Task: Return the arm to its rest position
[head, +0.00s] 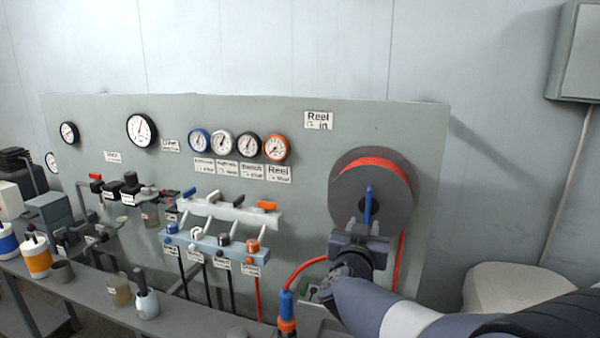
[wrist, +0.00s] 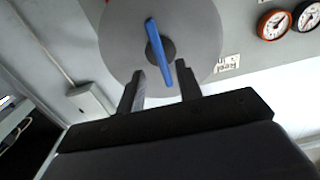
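My gripper (head: 358,228) is in front of the lower part of the hose reel (head: 343,180), a dark grey disc with orange-red hose wound on it. In the wrist view, my gripper (wrist: 160,82) has its two dark fingers apart, with nothing held between them. The blue crank handle (wrist: 158,42) of the reel shows beyond and between the fingertips; in the head view the blue handle (head: 368,203) stands upright just above my gripper. I cannot tell exactly how far the fingertips are from it. My arm (head: 375,305) reaches in from the lower right.
The grey panel (head: 320,150) carries several gauges (head: 222,143) and a valve manifold (head: 215,245) left of my gripper. An orange hose (head: 305,268) runs beside my wrist to a blue-orange fitting (head: 287,310). A bench (head: 90,300) holds cups and bottles. A wall box (head: 577,55) hangs at the right.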

